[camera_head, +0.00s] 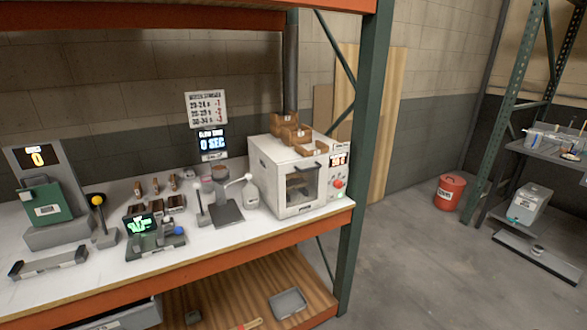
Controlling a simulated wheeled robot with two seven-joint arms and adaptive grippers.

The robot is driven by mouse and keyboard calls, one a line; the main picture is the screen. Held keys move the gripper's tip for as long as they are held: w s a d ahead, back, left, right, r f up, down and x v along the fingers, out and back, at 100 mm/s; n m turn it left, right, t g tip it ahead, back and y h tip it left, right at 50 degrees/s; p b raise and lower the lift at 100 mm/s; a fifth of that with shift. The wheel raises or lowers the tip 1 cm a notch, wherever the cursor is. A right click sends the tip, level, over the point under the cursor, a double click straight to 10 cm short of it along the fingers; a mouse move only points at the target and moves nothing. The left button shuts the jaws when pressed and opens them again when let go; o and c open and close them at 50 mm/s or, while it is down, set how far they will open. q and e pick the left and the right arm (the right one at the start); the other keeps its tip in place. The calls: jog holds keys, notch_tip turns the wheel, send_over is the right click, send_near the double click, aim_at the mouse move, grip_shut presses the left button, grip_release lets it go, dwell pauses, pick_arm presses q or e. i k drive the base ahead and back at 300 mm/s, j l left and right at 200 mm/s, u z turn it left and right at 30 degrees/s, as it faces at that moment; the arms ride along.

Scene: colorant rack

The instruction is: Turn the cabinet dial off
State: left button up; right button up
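A white box-shaped cabinet (277,190) stands at the right end of the white worktop. It has a dark window in its front door and a small lit display (339,160) on its right part. A red dial (338,183) sits below that display; its setting is too small to read. Neither of my grippers is in view.
The worktop (150,265) also holds a green machine (45,205), a yellow-knobbed lever (97,201), a device with a green screen (140,223) and a lever press (226,208). Brown bins (290,128) sit on the cabinet. A green post (362,130) stands right of it.

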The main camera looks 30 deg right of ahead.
aim_at(338, 185)
jog(key=z, duration=1.3)
jog(key=l+z, duration=0.1)
jog(key=l, duration=0.45)
jog(key=i+l+z, duration=0.1)
jog(key=l, duration=0.45)
jog(key=l+z, duration=0.1)
jog(key=l, duration=0.45)
jog(key=i, duration=0.05)
